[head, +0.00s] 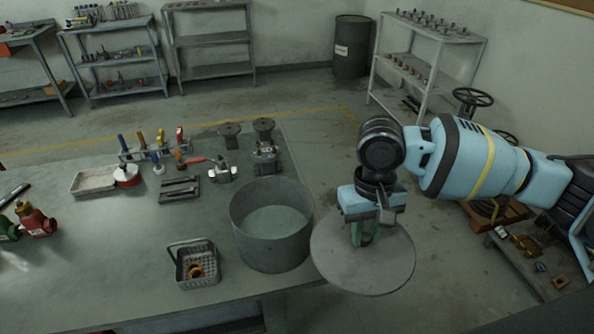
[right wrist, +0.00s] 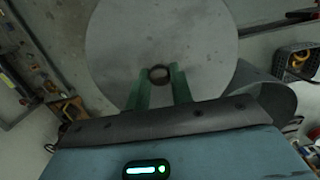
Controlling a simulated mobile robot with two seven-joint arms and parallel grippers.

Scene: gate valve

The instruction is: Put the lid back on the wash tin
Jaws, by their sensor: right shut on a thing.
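The wash tin (head: 240,228) is a round grey metal tub, open at the top, at the right end of the table. Its inside shows a pale grey-green surface. The lid (head: 390,265) is a flat grey disc held level, just right of the tin and beyond the table edge. My right gripper (head: 364,238) points down with its green fingers shut on the lid's small knob. In the right wrist view the lid (right wrist: 160,30) lies past the fingers (right wrist: 160,82), with the knob between them. Part of the tin (right wrist: 277,97) shows at the right there. My left gripper is not in view.
A wire basket (head: 181,249) with brass parts stands left of the tin on the table (head: 110,275). Valve parts (head: 264,158) and tools stand behind the tin. A shallow tray (head: 95,181) is further left. The floor right of the table is partly clear.

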